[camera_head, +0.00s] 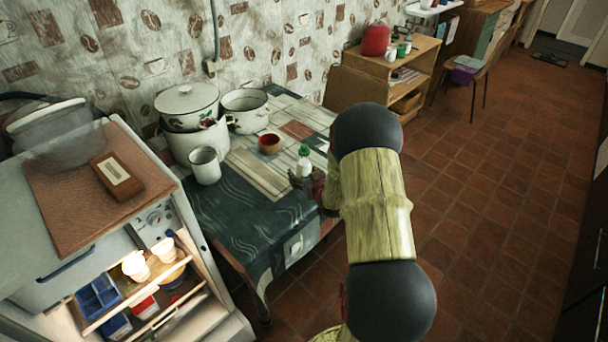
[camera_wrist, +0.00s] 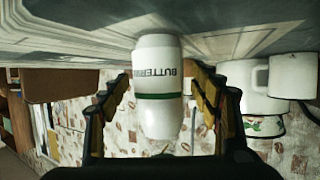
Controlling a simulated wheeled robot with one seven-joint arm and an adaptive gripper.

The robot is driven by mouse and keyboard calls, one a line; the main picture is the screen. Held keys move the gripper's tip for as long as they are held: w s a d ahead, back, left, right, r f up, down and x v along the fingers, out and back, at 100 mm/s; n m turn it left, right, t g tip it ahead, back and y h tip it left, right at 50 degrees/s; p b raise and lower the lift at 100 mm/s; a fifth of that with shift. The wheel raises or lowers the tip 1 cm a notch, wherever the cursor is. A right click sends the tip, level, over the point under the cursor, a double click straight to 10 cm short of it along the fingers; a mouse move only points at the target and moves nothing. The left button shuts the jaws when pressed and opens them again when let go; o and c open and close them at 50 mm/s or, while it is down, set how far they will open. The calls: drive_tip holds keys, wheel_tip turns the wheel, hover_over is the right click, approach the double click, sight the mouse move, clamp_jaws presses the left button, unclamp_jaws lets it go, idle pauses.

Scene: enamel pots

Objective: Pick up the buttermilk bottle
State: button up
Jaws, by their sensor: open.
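The buttermilk bottle (camera_head: 304,161), white with a green cap, stands upright on the table with the green patterned cloth (camera_head: 240,222), near its right edge. In the wrist view, which is upside down, the bottle (camera_wrist: 158,75) shows its lettering and green band. My gripper (camera_wrist: 161,88) is open, with one finger on each side of the bottle and visible gaps between. In the head view my gripper (camera_head: 304,183) is small and dark at the bottle's near side, partly hidden by my arm.
A red-brown bowl (camera_head: 269,144) stands just left of the bottle. A white mug (camera_head: 205,166), an open pot (camera_head: 246,111) and stacked lidded pots (camera_head: 188,107) stand farther left. An open fridge (camera_head: 150,255) is at lower left. Tiled floor (camera_head: 480,200) lies clear to the right.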

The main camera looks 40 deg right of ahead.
drive_tip(key=shift+c, duration=0.6)
drive_tip(key=c, duration=1.5)
drive_tip(key=shift+r, duration=0.15)
clamp_jaws()
